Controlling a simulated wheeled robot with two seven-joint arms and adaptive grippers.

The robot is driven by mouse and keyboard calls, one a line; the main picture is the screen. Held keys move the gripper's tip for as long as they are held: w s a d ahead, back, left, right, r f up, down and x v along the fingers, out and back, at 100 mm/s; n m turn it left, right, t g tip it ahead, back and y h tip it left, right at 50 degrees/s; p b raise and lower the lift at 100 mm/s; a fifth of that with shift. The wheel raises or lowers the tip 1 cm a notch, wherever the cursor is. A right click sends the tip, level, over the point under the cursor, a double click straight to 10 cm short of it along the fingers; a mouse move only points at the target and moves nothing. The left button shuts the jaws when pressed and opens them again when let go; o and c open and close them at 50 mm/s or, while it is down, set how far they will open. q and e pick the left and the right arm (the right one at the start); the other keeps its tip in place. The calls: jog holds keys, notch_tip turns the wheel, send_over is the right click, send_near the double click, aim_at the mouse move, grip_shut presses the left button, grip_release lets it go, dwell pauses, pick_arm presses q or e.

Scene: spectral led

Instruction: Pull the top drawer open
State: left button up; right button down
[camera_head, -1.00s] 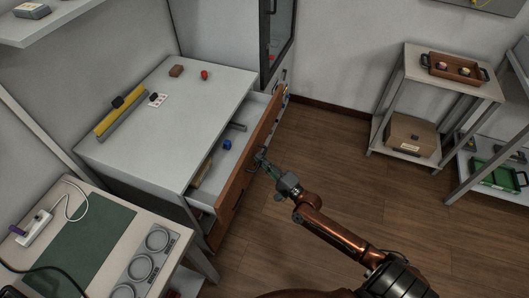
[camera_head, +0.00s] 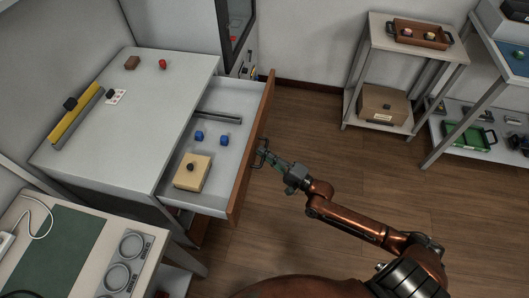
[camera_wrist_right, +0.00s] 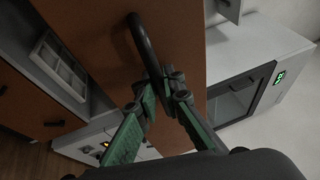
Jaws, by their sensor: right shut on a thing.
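The top drawer (camera_head: 222,133) of the grey-topped cabinet (camera_head: 150,115) stands well open, with its grey inside showing. Its brown wooden front (camera_head: 245,175) faces my right arm. My right gripper (camera_head: 264,156) is at the middle of this front, shut on the dark bar handle. In the right wrist view the curved black handle (camera_wrist_right: 146,45) runs down between the green-sided fingers of the right gripper (camera_wrist_right: 160,90), against the brown panel. Inside the drawer lie two blue pieces (camera_head: 199,136), a light-wood box with a dark knob (camera_head: 192,173) and a grey bar (camera_head: 217,117). My left gripper is not in view.
A yellow-and-grey bar (camera_head: 76,115), a brown block (camera_head: 132,62) and a red piece (camera_head: 162,64) sit on the cabinet top. A workbench (camera_head: 60,240) stands at the front left. Shelves with a box (camera_head: 384,106) stand at the right. The floor beyond the drawer is clear.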

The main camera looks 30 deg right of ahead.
jog(key=c, duration=2.3)
grip_release()
jog(key=shift+s+d, duration=0.1)
jog(key=v, duration=1.2)
